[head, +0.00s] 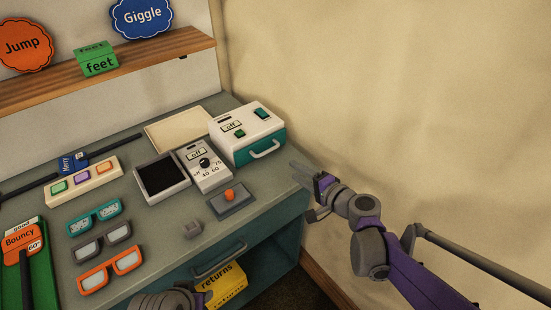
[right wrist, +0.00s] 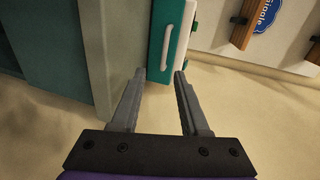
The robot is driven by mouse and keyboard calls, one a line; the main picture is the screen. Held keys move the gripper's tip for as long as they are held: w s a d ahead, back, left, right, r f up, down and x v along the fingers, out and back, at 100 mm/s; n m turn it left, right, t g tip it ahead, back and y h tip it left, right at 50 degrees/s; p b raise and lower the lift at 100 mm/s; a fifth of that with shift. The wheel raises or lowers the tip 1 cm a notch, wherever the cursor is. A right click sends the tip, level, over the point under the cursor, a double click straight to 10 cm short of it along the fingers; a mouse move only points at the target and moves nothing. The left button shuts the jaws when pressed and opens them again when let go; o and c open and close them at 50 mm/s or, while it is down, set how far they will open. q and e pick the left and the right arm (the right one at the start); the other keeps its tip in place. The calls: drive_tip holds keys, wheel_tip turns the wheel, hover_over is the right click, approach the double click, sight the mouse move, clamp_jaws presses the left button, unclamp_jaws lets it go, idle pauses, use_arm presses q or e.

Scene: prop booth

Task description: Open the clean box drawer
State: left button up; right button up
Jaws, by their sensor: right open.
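The clean box (head: 248,132) is white with a teal drawer front, at the back right of the table in the head view. Its drawer looks closed, with a pale bar handle (head: 264,149) across the front. In the right wrist view the teal front (right wrist: 162,68) and handle (right wrist: 167,46) lie just beyond the fingertips. My right gripper (head: 304,190) is open and empty, to the right of the box and apart from the handle; its fingers also show in the right wrist view (right wrist: 159,74). My left gripper (head: 168,300) shows only partly at the bottom edge; its fingers are unclear.
Several glasses lie further left. A yellow "returns" bin (head: 222,286) sits below. The wall (head: 400,100) is at right.

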sight(270, 151)
drive_tip(key=x, duration=1.2)
drive_tip(key=shift+w+r, duration=0.25)
drive_tip(key=shift+r, duration=0.1)
drive_tip(key=shift+c, duration=0.2)
clamp_jaws()
drive_tip(key=shift+s+d, duration=0.1)
drive_tip(key=shift+d, duration=0.05)
idle(0.5)
